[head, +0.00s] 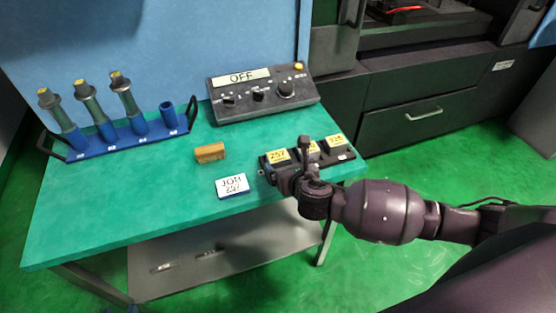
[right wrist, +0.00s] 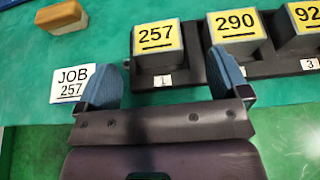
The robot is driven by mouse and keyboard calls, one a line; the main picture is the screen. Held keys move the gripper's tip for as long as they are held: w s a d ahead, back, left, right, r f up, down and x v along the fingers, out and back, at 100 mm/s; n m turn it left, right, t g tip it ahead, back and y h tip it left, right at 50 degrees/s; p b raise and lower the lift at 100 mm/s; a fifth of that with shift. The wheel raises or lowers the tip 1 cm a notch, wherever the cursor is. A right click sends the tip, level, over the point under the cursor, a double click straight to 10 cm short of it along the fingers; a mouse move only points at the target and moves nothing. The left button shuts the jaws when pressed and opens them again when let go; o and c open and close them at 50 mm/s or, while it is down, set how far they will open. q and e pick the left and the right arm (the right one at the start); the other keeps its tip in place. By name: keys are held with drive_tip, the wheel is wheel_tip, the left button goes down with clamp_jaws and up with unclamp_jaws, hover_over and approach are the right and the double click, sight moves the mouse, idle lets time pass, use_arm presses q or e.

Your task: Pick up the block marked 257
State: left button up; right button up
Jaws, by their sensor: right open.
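The block marked 257 (right wrist: 158,38) has a yellow top and sits in slot 1 of a black holder (right wrist: 270,70). In the head view the block (head: 277,156) is at the left end of the holder, on the green table. My right gripper (right wrist: 164,78) is open and empty. Its two blue-padded fingers are spread on the near side of block 257, one to its left and one to its right, apart from it. In the head view my right gripper (head: 303,160) partly covers the holder. My left gripper is not in view.
Block 290 (right wrist: 235,27) sits close on the right, with a third block (right wrist: 303,15) beyond. A card reading JOB 257 (right wrist: 70,88) lies left. A brown-yellow brush-like block (head: 209,152), a control box (head: 262,95) and a blue tool rack (head: 115,139) stand farther back.

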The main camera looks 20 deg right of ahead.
sight(277, 154)
drive_tip(key=x, duration=0.4)
drive_tip(key=shift+a, duration=0.25)
drive_tip(key=shift+w+f, duration=0.15)
drive_tip(key=shift+w, duration=0.4)
drive_tip(key=shift+c, duration=0.2)
drive_tip(key=shift+c, duration=1.1)
drive_tip(key=c, duration=0.9)
